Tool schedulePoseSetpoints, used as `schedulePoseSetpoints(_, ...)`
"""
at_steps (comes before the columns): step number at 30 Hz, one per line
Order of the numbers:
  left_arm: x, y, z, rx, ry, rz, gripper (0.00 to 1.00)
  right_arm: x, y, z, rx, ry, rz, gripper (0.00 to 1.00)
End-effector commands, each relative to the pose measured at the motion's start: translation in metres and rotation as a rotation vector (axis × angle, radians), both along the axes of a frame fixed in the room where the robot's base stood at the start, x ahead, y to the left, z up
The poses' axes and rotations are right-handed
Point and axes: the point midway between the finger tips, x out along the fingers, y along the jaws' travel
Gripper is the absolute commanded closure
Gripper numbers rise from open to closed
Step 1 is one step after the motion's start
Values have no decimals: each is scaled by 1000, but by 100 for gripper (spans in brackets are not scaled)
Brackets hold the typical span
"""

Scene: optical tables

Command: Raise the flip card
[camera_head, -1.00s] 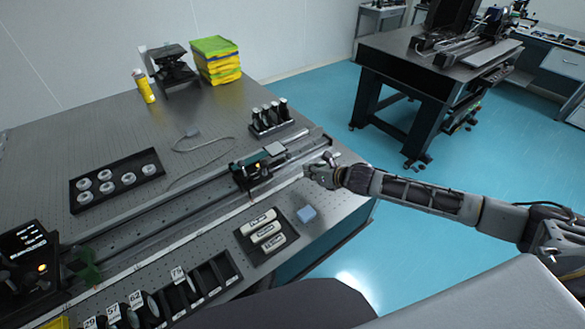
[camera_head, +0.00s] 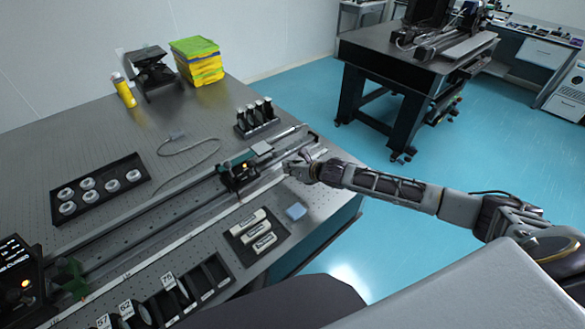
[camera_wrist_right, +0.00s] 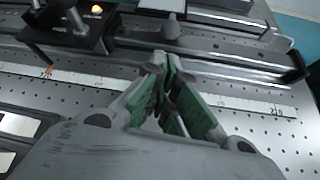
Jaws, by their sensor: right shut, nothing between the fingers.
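A small flat grey plate (camera_head: 262,148), which looks like the flip card, lies about level at the rail in the head view. Beside it is a dark carriage block with an orange light (camera_head: 240,174), whose light also shows in the right wrist view (camera_wrist_right: 97,9). My right gripper (camera_head: 288,167) is just right of the plate and carriage, over the rail's near side. In the right wrist view its fingers (camera_wrist_right: 167,62) are shut and empty, with the tips just short of a grey rounded knob (camera_wrist_right: 172,32). Contact cannot be told. My left gripper is not in view.
A long black rail (camera_head: 150,222) crosses the perforated table. A rack of dark posts (camera_head: 256,116) stands behind the rail. A tray of white rings (camera_head: 100,188) lies left.

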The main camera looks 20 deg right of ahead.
Motion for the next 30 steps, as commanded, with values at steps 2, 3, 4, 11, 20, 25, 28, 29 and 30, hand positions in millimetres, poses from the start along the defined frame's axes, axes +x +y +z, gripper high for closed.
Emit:
schedulePoseSetpoints(2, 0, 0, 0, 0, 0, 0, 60, 5, 3, -3, 2, 1, 0, 100)
schedulePoseSetpoints(3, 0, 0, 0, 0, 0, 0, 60, 7, 4, -5, 1, 0, 0, 100)
schedulePoseSetpoints(4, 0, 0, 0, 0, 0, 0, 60, 9, 5, -6, 2, -1, 0, 100)
schedulePoseSetpoints(11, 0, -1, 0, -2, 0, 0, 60, 23, 12, -14, 2, 0, 0, 100)
schedulePoseSetpoints(20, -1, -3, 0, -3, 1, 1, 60, 38, 20, -24, 2, -1, 0, 100)
schedulePoseSetpoints(25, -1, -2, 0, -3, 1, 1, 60, 42, 21, -27, 0, 0, 0, 100)
schedulePoseSetpoints(28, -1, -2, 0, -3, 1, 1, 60, 42, 21, -27, -1, 0, 0, 100)
schedulePoseSetpoints(29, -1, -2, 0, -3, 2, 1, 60, 42, 21, -27, -1, 0, 0, 100)
schedulePoseSetpoints(30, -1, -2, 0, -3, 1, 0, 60, 42, 21, -27, -1, 0, 0, 100)
